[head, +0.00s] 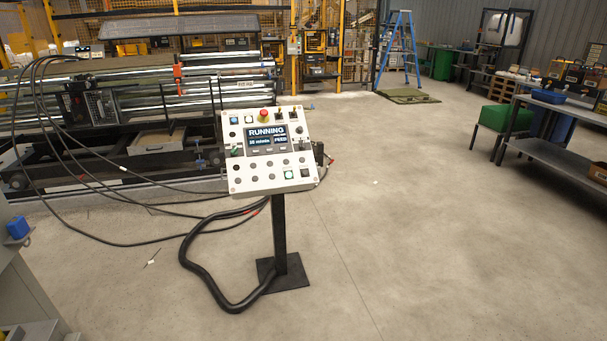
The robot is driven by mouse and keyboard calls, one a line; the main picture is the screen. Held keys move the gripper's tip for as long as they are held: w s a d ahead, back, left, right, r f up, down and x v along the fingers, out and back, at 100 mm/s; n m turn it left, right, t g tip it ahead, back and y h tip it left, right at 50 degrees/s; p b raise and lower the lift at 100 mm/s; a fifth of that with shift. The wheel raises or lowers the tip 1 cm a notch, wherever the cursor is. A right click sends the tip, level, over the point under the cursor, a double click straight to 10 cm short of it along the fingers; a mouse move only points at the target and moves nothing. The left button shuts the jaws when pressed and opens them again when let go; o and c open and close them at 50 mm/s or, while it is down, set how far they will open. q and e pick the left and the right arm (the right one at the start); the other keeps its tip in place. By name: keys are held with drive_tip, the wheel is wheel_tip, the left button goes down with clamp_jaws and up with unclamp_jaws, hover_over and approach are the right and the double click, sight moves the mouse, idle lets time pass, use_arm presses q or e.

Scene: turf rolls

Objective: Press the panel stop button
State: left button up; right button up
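A white control panel (240,176) stands tilted on a black post (279,235) with a square black base plate, left of the picture's middle. Its screen (266,139) reads "RUNNING" with smaller text below. A red mushroom-shaped button (264,115) on a yellow ring sits at the panel's top, above the screen. Several grey and dark round buttons lie below the screen. A green button (289,174) is at the lower right of the panel. The labels are too small to read. Neither of my grippers shows in the head view.
A long roller machine (140,140) stands behind the panel at left. Black cables (195,262) run over the floor to the post. A grey cabinet (30,290) is at lower left. The floor (430,240) right of the panel is clear.

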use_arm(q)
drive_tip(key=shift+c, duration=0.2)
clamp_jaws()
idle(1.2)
